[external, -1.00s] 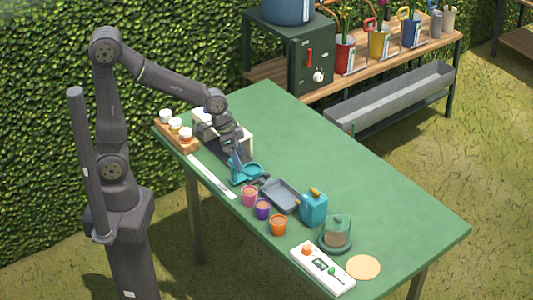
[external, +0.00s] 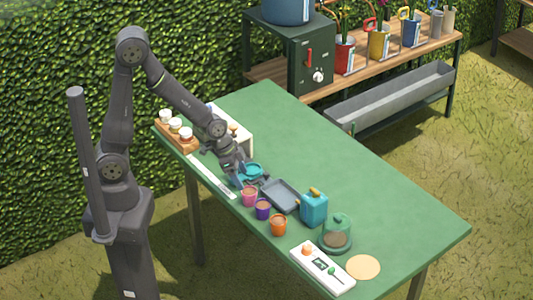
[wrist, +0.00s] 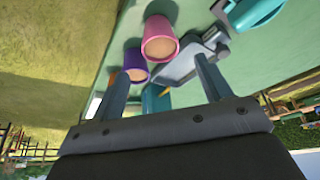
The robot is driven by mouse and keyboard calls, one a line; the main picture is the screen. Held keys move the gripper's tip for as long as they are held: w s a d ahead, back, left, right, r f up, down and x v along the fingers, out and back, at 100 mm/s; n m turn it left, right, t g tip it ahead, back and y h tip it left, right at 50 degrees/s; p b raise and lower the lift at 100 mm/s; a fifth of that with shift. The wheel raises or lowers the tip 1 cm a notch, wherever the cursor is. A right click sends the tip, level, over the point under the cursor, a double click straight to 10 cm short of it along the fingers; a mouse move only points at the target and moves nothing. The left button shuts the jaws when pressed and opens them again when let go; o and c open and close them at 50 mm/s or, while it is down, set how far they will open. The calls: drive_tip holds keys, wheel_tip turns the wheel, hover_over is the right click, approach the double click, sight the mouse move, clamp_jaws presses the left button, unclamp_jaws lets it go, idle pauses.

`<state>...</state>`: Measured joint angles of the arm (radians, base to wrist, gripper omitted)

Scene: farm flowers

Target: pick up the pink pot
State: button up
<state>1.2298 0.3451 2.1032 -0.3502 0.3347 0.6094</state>
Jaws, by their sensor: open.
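The pink pot (external: 250,197), filled with brown soil, stands upright on the green table near its front edge. It also shows in the wrist view (wrist: 161,27), ahead of my fingers and between their lines. My gripper (wrist: 162,75) is open and empty, with two grey fingers apart. I see no contact with the pot.
A purple pot (external: 263,209) stands close beside the pink pot, and an orange pot (external: 278,225) farther right. A grey tray (external: 281,196), a teal can (external: 314,208) and a glass dome (external: 337,234) lie to the right. The table's far side (external: 330,150) is clear.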

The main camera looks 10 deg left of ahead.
sight(251, 192)
drive_tip(key=shift+x, duration=3.95)
drive_tip(key=shift+w+a, duration=0.1)
drive_tip(key=c, duration=1)
drive_tip(key=shift+c, duration=0.2)
